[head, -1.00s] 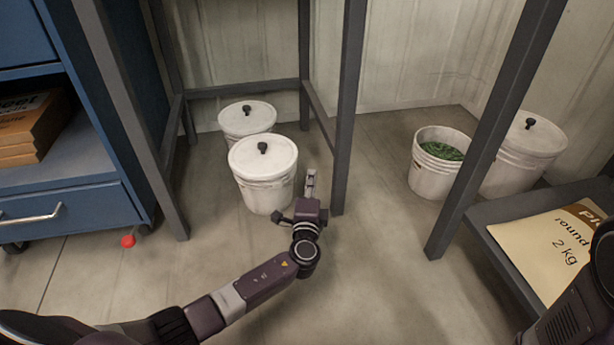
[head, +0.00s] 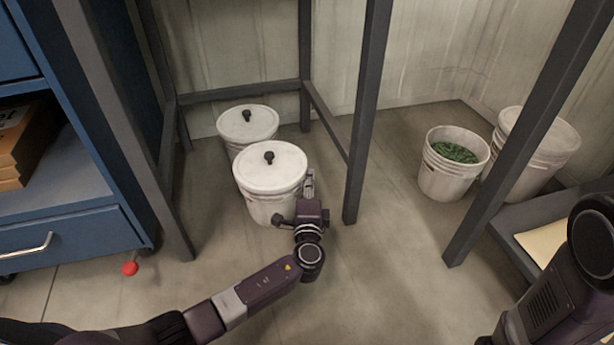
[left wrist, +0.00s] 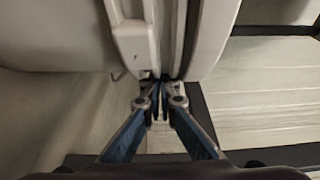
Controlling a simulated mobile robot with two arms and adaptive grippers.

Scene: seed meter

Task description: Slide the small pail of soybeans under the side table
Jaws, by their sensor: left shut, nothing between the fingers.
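A white lidded pail (head: 268,205) with a black knob stands upright between the dark legs of the side table (head: 368,110). A second lidded pail (head: 247,125) stands close behind it. No label shows the contents of either. An open white pail (head: 447,182) with green contents stands to the right. My right gripper is out of view.
Another lidded pail (head: 545,160) stands behind a dark leg at the right. A low shelf (head: 515,220) holds a pale bag (head: 545,243). A blue cabinet (head: 60,225) stands at the left. Bare floor (head: 395,265) lies in front of the open pail.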

